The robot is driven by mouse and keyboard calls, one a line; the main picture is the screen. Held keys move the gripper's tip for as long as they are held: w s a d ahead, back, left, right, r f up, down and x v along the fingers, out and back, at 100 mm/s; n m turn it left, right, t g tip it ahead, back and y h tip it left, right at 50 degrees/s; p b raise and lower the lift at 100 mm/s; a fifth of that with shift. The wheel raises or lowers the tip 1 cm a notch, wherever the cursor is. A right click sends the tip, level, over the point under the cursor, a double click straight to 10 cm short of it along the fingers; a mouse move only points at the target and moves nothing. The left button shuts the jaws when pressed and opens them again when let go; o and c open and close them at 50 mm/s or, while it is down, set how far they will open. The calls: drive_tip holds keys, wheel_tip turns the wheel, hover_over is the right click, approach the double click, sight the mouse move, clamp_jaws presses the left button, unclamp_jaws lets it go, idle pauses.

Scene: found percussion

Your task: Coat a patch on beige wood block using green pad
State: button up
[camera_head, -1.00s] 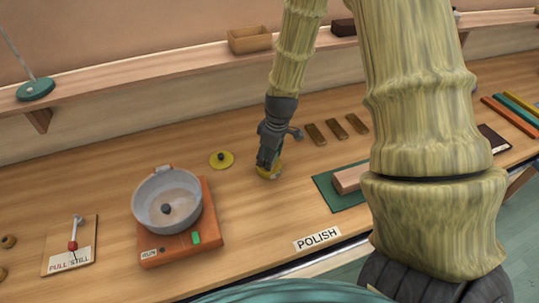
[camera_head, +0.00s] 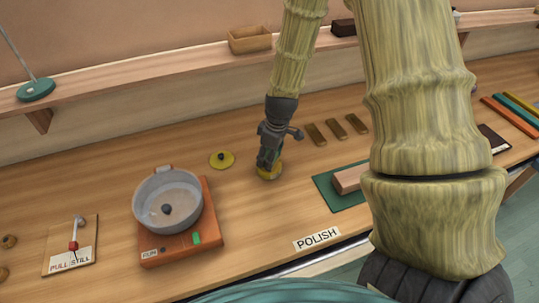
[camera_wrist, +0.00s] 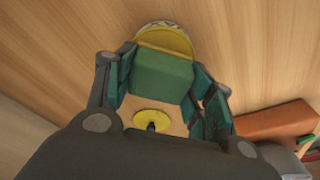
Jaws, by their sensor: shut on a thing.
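My gripper (camera_head: 268,163) is pointed down over the bench and is shut on the green pad (camera_wrist: 160,78), which sits between its fingers in the wrist view. A round yellow tin (camera_head: 270,175) is right below the pad; its rim and part of its lettering also show in the wrist view (camera_wrist: 168,40). The pad covers part of the tin, and I cannot tell whether they touch. The beige wood block (camera_head: 347,179) lies on a dark green mat (camera_head: 325,191) to the right of my gripper, partly hidden by my arm.
A yellow lid with a dark knob (camera_head: 222,160) lies left of the tin. A grey pan (camera_head: 148,210) stands on an orange base (camera_head: 212,220). Several brown bars (camera_head: 337,128) lie behind the mat. A POLISH label (camera_head: 317,238) is at the front edge. Clear wood lies between tin and mat.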

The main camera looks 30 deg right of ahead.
drive_tip(key=shift+r+p, duration=2.55)
drive_tip(key=shift+r, duration=0.9)
